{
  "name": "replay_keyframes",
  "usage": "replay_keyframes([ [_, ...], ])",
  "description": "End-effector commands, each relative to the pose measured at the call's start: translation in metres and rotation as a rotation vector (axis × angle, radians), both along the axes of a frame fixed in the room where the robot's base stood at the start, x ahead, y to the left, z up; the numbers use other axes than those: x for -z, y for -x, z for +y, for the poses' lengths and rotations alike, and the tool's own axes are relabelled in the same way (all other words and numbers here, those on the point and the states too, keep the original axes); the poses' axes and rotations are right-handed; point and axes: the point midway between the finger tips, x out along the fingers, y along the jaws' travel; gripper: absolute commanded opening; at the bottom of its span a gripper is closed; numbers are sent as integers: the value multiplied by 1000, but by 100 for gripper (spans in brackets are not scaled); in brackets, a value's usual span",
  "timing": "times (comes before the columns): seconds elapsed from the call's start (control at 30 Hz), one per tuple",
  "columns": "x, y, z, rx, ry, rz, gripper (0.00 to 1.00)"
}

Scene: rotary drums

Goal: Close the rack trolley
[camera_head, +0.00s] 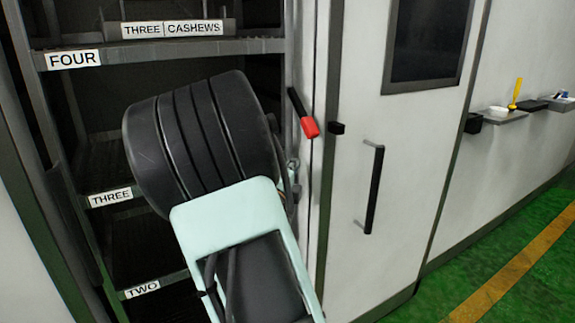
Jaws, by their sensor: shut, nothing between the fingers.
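The rack trolley (165,47) stands at the left as a tall dark frame with shelves, its front open toward me. Its shelf edges carry the labels FOUR (73,59), THREE (110,197) and TWO (142,289). A black lever with a red end (309,126) sits at the rack's right edge, beside the white door. My arm, with a black ribbed part and a pale green link, covers the middle of the rack. My gripper is not clearly seen. Small grey parts show just right of the ribbed part, but I cannot tell what they are.
A white door (400,150) with a dark window and a black vertical handle (374,188) is right of the rack. Small wall shelves (500,116) hold small items farther right. The green floor (500,255) with a yellow line is clear at the lower right.

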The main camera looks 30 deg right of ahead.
Motion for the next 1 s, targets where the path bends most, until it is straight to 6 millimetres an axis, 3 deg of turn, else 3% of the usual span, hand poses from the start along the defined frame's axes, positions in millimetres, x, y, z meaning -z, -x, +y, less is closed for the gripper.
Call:
replay_keyframes([
  [0.23, 0, -26, 2, -3, 0, 0, 0],
  [0.77, 1, -35, 2, -3, 0, 0, 0],
  [1.0, 2, -77, 2, -5, 3, -4, 0],
])
